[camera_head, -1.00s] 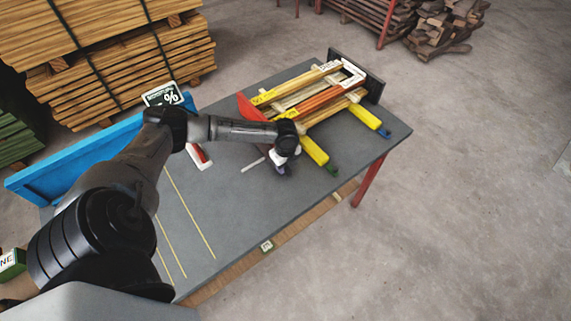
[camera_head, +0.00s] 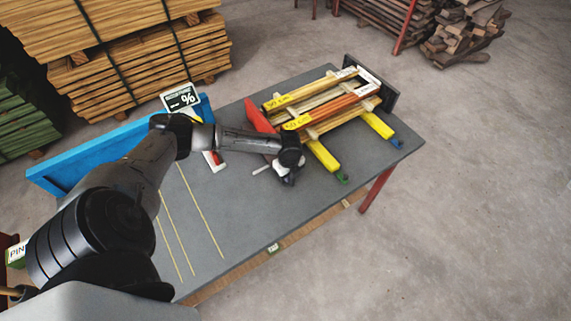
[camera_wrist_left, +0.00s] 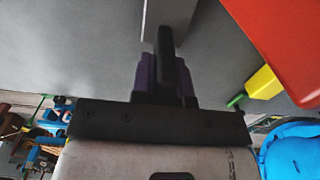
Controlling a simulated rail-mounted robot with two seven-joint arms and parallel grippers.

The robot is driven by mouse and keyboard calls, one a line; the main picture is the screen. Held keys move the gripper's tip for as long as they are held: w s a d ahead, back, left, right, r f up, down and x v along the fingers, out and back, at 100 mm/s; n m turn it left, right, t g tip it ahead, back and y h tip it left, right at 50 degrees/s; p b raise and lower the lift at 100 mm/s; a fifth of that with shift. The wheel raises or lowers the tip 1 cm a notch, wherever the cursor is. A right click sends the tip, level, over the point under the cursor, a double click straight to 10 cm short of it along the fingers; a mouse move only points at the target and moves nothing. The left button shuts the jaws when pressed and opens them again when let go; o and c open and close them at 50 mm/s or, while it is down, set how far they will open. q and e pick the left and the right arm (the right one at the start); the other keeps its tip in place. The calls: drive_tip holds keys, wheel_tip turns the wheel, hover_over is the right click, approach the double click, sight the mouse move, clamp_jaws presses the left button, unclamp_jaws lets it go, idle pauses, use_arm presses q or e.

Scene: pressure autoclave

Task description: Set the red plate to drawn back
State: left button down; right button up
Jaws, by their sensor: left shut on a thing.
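The red plate (camera_head: 259,116) stands on the table at the left end of a stack of wooden strips (camera_head: 325,107). A red surface, seemingly this plate, shows at the upper right of the left wrist view (camera_wrist_left: 285,40). My left gripper (camera_head: 287,178) is low over the table in front of the plate, pointing down. In the wrist view its dark fingers (camera_wrist_left: 166,65) are shut on a pale grey bar (camera_wrist_left: 168,18). A short pale end of that bar (camera_head: 262,169) sticks out left of the gripper. The bar's join to the plate is hidden.
A dark end plate (camera_head: 384,92) stands at the strips' far right end. Yellow bars (camera_head: 322,155) stick out in front, close right of my gripper. A blue board (camera_head: 90,160) edges the table's left back side.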

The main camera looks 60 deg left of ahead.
use_arm(q)
drive_tip(key=s+p, duration=0.1)
drive_tip(key=s, duration=0.1)
drive_tip(key=s+p, duration=0.1)
drive_tip(key=s, duration=0.1)
drive_tip(key=s+p, duration=0.2)
drive_tip(key=shift+s+d+r, duration=0.15)
drive_tip(key=shift+r, duration=0.1)
drive_tip(key=shift+s+d+f+p, duration=0.1)
drive_tip(key=shift+s+f+p, duration=0.05)
drive_tip(key=shift+s+p, duration=0.3)
drive_tip(key=c, duration=1.1)
unclamp_jaws()
drive_tip(key=shift+s, duration=0.25)
drive_tip(key=shift+c, duration=0.2)
drive_tip(key=shift+w, duration=0.15)
wheel_tip(320, 180, up, 14)
drive_tip(key=shift+f+p, duration=0.15)
drive_tip(key=shift+p, duration=0.15)
